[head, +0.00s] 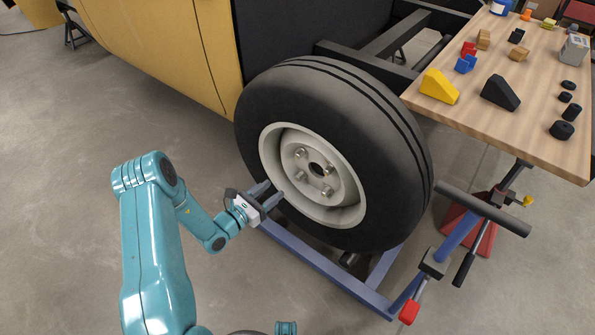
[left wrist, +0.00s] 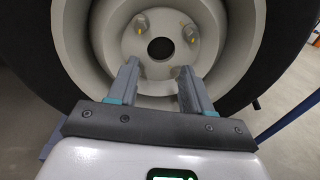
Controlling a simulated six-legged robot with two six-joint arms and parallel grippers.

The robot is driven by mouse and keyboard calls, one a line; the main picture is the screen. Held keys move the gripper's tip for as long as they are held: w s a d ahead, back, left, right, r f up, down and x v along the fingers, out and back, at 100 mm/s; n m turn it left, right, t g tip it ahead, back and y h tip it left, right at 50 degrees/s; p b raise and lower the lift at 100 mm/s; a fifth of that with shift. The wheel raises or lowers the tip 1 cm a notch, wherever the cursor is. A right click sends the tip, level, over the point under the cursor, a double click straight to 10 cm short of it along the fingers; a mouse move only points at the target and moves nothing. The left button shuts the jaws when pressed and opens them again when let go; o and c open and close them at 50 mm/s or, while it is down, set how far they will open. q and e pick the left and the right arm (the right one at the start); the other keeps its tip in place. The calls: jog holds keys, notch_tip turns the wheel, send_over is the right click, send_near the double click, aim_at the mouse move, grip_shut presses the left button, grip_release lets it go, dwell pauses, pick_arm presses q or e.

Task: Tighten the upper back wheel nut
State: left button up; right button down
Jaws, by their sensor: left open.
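The wheel (head: 390,140) has a black tyre and a pale rim (head: 340,213) with several nuts around a dark centre hole. In the head view, one nut (head: 301,152) is at the upper left and another (head: 328,170) at the upper right; I cannot tell how tight they are. My left gripper (head: 273,191) is open and empty at the rim's lower left, apart from the nuts. In the left wrist view, its fingers (left wrist: 158,82) point at the hub below the centre hole, with two nuts (left wrist: 141,23) (left wrist: 190,33) beyond them. My right gripper is out of view.
A blue wheel stand (head: 310,257) with a dark-handled bar (head: 482,208) is under and right of the wheel. A wooden table (head: 470,118) with blocks and black round parts stands at the right. A yellow body shell (head: 165,45) is behind. Floor at left is clear.

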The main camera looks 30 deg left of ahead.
aim_at(297, 157)
pick_arm(q)
jog(key=shift+n+t+y, duration=0.3)
jog(key=shift+n+y, duration=0.1)
jog(key=shift+y, duration=0.5)
jog(key=w+b, duration=0.1)
jog(key=w, duration=0.4)
jog(key=w+b, duration=0.1)
jog(key=w, duration=0.4)
jog(key=w+a+b, duration=0.1)
jog(key=w+b, duration=0.1)
jog(key=w, duration=0.3)
jog(key=shift+a, duration=0.1)
jog(key=shift+w+r, duration=0.1)
jog(key=shift+w, duration=0.55)
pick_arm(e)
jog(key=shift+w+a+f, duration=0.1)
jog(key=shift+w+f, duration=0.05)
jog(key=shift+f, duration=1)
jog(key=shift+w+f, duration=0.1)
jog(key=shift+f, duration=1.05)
pick_arm(q)
grip_shut()
